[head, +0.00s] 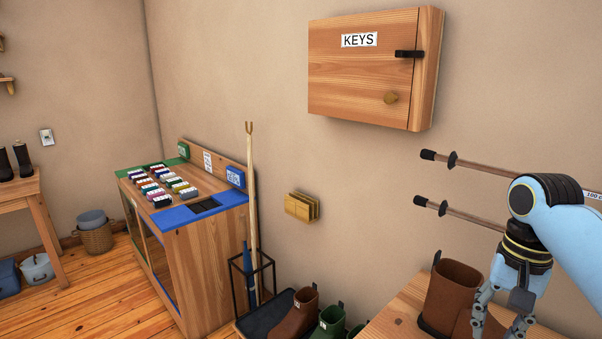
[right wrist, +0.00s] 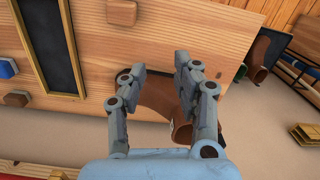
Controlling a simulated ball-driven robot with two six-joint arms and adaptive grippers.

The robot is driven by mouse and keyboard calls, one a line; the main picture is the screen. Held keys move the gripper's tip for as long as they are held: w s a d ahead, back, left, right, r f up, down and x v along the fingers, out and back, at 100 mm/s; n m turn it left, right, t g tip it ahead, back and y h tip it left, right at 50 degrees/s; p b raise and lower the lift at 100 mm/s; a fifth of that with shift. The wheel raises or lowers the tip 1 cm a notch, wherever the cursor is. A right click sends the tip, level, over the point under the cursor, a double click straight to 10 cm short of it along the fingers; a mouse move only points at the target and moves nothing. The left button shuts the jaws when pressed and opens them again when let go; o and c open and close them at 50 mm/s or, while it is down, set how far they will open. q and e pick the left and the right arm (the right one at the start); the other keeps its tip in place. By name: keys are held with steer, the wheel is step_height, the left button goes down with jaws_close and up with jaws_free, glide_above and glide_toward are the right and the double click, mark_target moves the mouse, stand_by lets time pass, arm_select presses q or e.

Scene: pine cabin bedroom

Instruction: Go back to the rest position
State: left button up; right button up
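My right gripper (head: 499,326) points down at the lower right of the head view, with my blue arm coming in from the right. In the right wrist view its two grey fingers (right wrist: 160,72) are spread apart with nothing gripped between them. A brown boot (right wrist: 155,97) shows beyond and between the fingers. In the head view a brown boot (head: 449,292) stands on a wooden bench (head: 392,322), just left of and partly behind the gripper. My left gripper is not in view.
A wooden KEYS cabinet (head: 362,75) hangs shut on the wall. Two poles (head: 463,214) stick out near my right arm. A sorting counter (head: 215,270), a stick stand (head: 250,285) and a green boot (head: 330,322) are further left. The floor at left is mostly free.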

steer(key=s+a+r+n+t+h, duration=0.1)
steer(key=s+a+n+t, duration=0.2)
steer(key=s, duration=0.8)
steer(key=s+a+r+n+t, duration=0.1)
steer(key=s+a+n, duration=0.2)
steer(key=s+n, duration=0.55)
steer(key=s+d+f+m+b, duration=0.1)
steer(key=f+b, duration=0.2)
steer(key=f, duration=0.9)
steer(key=s+d+f+m+g+b, duration=0.1)
steer(key=f+b, duration=0.2)
steer(key=f, duration=0.8)
steer(key=s+d+f+m+b, duration=0.1)
steer(key=s+f+b, duration=0.15)
steer(key=f, duration=0.95)
arm_select(q)
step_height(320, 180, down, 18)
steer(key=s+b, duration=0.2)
steer(key=b, duration=0.7)
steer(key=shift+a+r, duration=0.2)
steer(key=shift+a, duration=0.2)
arm_select(e)
steer(key=s+f, duration=0.9)
steer(key=f, duration=0.3)
steer(key=s+d+f+g, duration=0.1)
steer(key=s+f, duration=0.8)
steer(key=f, duration=0.4)
steer(key=shift+f+g, duration=0.15)
steer(key=shift+g, duration=0.15)
steer(key=shift+m, duration=0.25)
